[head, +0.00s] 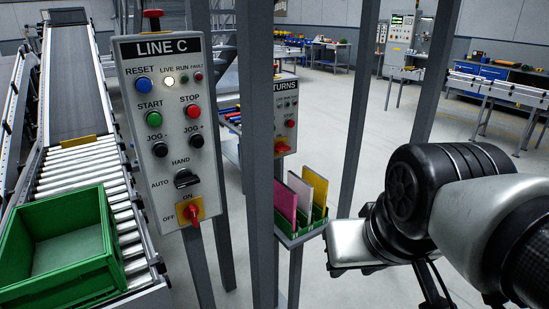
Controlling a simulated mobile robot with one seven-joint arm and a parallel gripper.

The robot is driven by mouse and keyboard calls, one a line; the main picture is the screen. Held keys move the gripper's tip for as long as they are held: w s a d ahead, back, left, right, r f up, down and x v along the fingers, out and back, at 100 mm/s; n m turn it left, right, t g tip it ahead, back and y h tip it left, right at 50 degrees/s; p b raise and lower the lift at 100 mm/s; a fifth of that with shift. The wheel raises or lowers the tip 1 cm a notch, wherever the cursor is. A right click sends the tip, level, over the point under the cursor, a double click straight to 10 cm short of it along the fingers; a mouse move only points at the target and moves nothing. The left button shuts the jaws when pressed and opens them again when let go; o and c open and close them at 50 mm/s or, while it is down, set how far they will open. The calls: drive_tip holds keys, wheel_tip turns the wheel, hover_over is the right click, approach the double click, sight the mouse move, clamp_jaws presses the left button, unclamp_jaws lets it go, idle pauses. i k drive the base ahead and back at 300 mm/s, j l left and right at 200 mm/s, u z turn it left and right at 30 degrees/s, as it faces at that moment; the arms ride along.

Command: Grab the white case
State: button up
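A thin white case (300,194) stands upright in a small green slotted holder (302,232), between a pink case (285,201) and a yellow case (315,187). The pink case is in front of it and hides part of its left side. Its lower edge is hidden in the holder. My arm reaches in from the right, with its silver and black links to the right of the holder and apart from it. I cannot make out any gripper fingers in the head view.
Grey posts (258,130) stand just left of the holder, and another post rises behind it. A LINE C control panel (170,125) is at the left. A green crate (62,250) sits on a roller conveyor (88,160). Workbenches stand far back.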

sight(304, 190)
drive_tip(key=i+l+u, duration=0.75)
drive_tip(key=l, duration=0.4)
drive_tip(key=i+l+u, duration=0.25)
drive_tip(key=l, duration=0.25)
drive_tip(key=i, duration=0.05)
